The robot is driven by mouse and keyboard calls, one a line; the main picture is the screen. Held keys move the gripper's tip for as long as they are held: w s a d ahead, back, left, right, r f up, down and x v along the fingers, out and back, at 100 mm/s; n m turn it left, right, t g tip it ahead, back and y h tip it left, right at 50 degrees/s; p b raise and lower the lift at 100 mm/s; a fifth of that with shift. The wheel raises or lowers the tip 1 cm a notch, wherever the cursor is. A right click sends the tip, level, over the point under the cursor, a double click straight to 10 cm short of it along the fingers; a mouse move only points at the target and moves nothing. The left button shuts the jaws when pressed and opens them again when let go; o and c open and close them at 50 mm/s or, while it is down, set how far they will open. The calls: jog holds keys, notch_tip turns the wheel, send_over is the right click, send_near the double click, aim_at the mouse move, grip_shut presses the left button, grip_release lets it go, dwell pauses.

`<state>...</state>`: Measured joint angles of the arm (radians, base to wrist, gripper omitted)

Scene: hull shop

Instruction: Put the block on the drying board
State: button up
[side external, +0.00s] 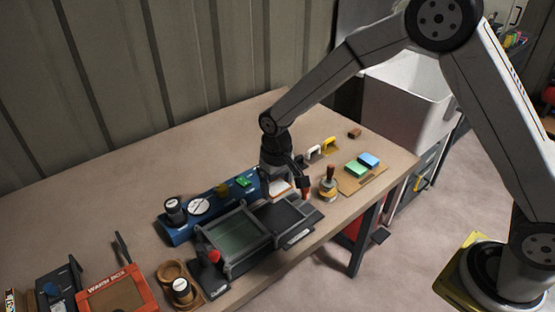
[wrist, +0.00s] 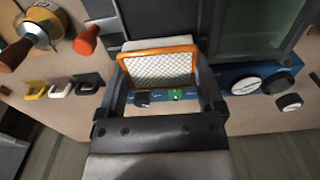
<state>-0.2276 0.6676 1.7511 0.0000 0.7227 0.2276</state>
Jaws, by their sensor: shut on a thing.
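The block (wrist: 158,70), with an orange rim and a pale mesh-patterned face, is between the fingers of my gripper (wrist: 162,88) in the wrist view. The gripper is shut on it. In the side view my gripper (side external: 285,180) is low over the bench, and the block shows only partly beneath it as a white and orange piece (side external: 279,187). A flat tan board (side external: 374,177), which looks like the drying board, lies to the right near the bench's front edge. A green block (side external: 356,170) and a blue block (side external: 369,159) lie on it.
A wooden-handled tool (side external: 328,184) stands between my gripper and the board. White (side external: 313,153) and yellow (side external: 330,144) handled pieces and a brown block (side external: 354,132) are behind. A blue unit with dials (side external: 180,232) and a dark framed tray (side external: 238,235) are left.

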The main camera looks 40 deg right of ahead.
jog(key=r, duration=0.3)
jog(key=shift+d+r, duration=0.1)
jog(key=shift+d, duration=0.25)
jog(key=w+d+m, duration=0.1)
jog(key=d+m, duration=0.7)
jog(key=d, duration=0.3)
jog(key=m, duration=1)
send_over(342, 181)
notch_tip(342, 181, down, 4)
jog(key=f, duration=0.1)
jog(key=shift+f, duration=0.4)
jog(key=shift+f, duration=0.2)
jog(key=shift+f, duration=3)
jog(key=shift+f, duration=0.5)
